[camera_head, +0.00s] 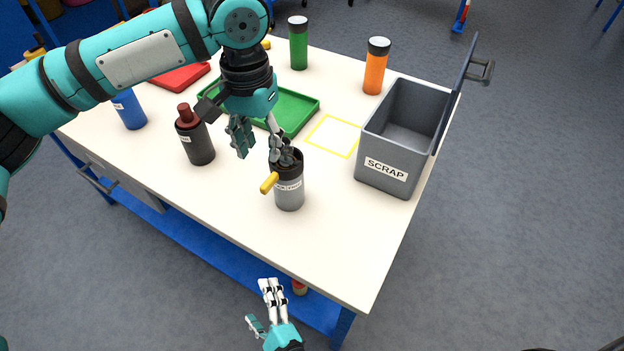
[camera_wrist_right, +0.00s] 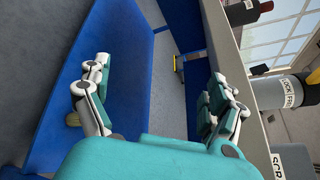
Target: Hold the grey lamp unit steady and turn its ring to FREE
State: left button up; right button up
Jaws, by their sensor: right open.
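The grey lamp unit (camera_head: 290,194) stands upright near the front of the white table, with a black ring around its top and a yellow lever (camera_head: 269,183) pointing to the front left. Its white label shows, but I cannot read the ring's setting.
A grey SCRAP bin (camera_head: 386,172) stands to the right, beside a yellow outlined square (camera_head: 334,136). A dark bottle (camera_head: 195,137) stands left of the unit, with a green tray (camera_head: 296,107) behind. The table's front edge lies between my right gripper and the unit.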

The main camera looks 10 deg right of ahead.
notch_tip(320, 180, up, 11)
jog(key=a+m+t, duration=0.2)
jog(key=m, duration=0.6)
jog(key=w+d+r+t, duration=0.1)
jog(key=d, duration=0.1)
jog(key=w+d+r+t+h, duration=0.1)
jog(key=w+d, duration=0.1)
jog(key=d, duration=0.1)
jog(key=w+d+r+t, duration=0.1)
jog(key=w+d+r, duration=0.1)
jog(key=d, duration=0.1)
jog(key=shift+w+d+h, duration=0.15)
jog(key=shift+d+h, duration=0.05)
jog(key=shift+h, duration=0.1)
jog(key=w+d+r+n+t+y, duration=0.1)
jog(key=w+d+r+n+t, duration=0.2)
jog(key=d+r, duration=0.45)
jog(key=m+g+y, duration=0.2)
jog(key=g+y, duration=0.4)
jog(key=g, duration=0.2)
send_over(300, 196)
jog(key=v, duration=0.4)
jog(key=shift+w+f, duration=0.1)
jog(key=shift+w, duration=0.15)
jog(key=shift+g, duration=0.3)
notch_tip(300, 196, down, 8)
jog(key=shift+a+f, duration=0.1)
jog(key=x, duration=0.7)
jog(key=shift+w+a, duration=0.15)
jog(key=shift+a, duration=0.05)
